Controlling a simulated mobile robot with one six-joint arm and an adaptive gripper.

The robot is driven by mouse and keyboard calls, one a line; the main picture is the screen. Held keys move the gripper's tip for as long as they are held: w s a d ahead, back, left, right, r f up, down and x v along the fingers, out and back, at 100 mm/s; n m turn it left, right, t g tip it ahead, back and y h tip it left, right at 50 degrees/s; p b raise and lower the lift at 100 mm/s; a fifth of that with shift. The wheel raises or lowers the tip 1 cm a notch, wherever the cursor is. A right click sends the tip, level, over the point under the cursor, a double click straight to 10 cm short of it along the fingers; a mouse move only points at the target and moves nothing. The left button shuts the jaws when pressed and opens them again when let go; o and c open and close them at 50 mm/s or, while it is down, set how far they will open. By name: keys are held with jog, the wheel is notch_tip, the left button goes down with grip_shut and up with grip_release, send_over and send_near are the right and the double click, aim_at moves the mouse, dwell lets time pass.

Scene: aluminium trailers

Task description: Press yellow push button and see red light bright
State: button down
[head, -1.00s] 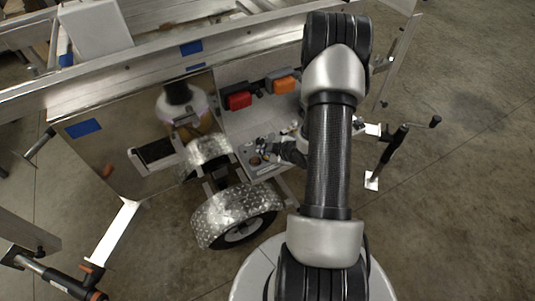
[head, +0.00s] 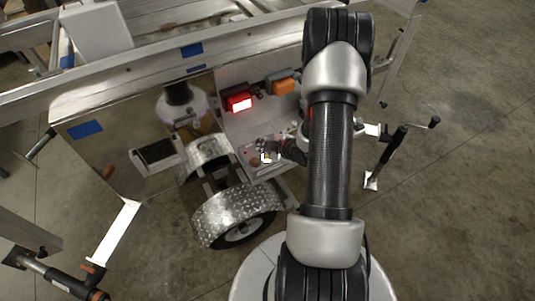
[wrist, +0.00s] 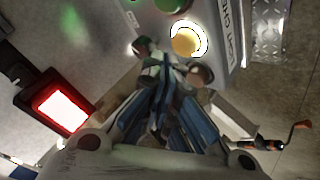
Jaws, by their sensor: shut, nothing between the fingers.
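The yellow push button (wrist: 184,42) sits on a grey control box, with a bright white ring lit around it. In the head view its glow (head: 266,158) shows small beside my gripper. My gripper (wrist: 165,62) is shut and empty, its fingertips right at the button's lower left edge in the wrist view. I cannot tell whether they touch it. The red light (head: 241,104) is brightly lit on the trailer's side panel; it also glows in the wrist view (wrist: 62,108). My arm hides part of the control box in the head view.
An orange light (head: 284,86), unlit, is right of the red one. A green button (wrist: 172,4) is cut off at the wrist view's top edge. A wheel under a diamond-plate fender (head: 236,208) stands below the control box. A jack with a crank (head: 390,150) stands at right.

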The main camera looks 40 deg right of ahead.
jog(key=shift+r+p, duration=1.8)
jog(key=shift+r, duration=1.1)
notch_tip(320, 180, up, 10)
jog(key=m+g+h, duration=0.1)
jog(key=h, duration=0.1)
send_over(266, 156)
jog(key=w+a, duration=0.1)
jog(key=w, duration=0.1)
jog(key=s+a+r+m+g, duration=0.1)
jog(key=s+a+r+m, duration=0.1)
jog(key=a+r, duration=0.35)
jog(key=s+a+r+m+g, duration=0.1)
jog(key=s+a+r+m, duration=0.15)
jog(key=r, duration=0.55)
jog(key=s+a+r+m+y, duration=0.1)
jog(key=s+a+r, duration=0.2)
jog(key=s+a, duration=0.5)
jog(key=s+a+r+m+g+y, duration=0.1)
jog(key=s+a+r, duration=0.3)
jog(key=s+a, duration=0.5)
jog(key=shift+s+a+r+m+g, duration=0.2)
jog(key=shift+s+m+g, duration=0.1)
jog(key=shift+m, duration=0.25)
jog(key=shift+d, duration=0.2)
